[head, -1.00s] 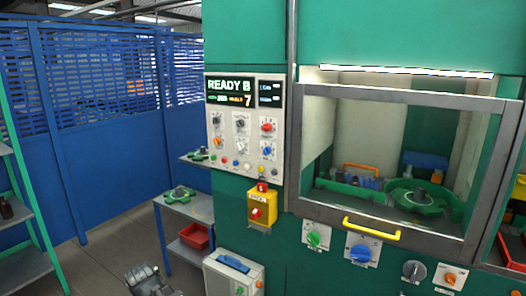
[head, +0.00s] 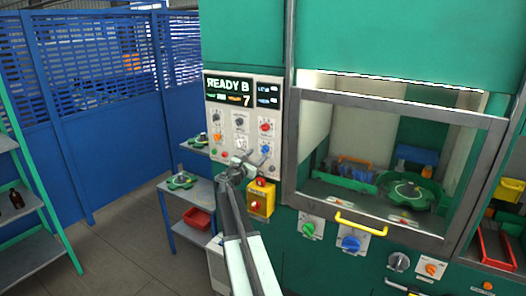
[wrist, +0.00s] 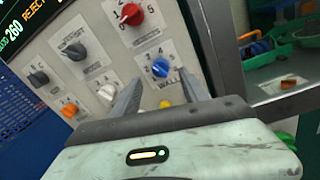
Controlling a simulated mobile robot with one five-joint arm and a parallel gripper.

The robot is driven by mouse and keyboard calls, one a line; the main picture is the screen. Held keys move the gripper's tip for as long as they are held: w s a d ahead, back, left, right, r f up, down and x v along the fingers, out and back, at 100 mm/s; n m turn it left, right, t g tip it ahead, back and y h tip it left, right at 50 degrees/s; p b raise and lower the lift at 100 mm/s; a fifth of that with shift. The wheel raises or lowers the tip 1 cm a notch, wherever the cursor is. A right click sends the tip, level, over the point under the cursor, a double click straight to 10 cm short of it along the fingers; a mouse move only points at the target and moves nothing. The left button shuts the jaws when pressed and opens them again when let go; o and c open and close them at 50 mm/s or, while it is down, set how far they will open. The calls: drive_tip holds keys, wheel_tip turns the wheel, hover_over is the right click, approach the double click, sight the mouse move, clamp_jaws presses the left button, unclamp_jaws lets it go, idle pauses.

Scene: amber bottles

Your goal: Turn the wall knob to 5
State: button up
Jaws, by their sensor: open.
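The wall knob (wrist: 160,68) is a blue dial on a white plate marked "WALL", with small numbers around it. I cannot tell for sure which number its pointer is at. In the head view the blue knob (head: 266,149) sits low on the right of the control panel. My gripper (wrist: 161,80) is open and empty, with its two fingers pointing at the panel on either side of the knob's plate. The knob shows between the fingertips and appears apart from them. In the head view my gripper (head: 252,158) is in front of the panel's lower part.
A red knob (wrist: 131,14) is above the wall knob; dark knobs (wrist: 75,51) and an orange knob (wrist: 69,109) are to the left. A yellow box with a red button (head: 260,200) is below the panel. The grey window frame (head: 287,150) stands close on the right.

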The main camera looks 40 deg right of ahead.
sight(263, 150)
drive_tip(key=x, duration=0.6)
drive_tip(key=shift+c, duration=0.3)
clamp_jaws()
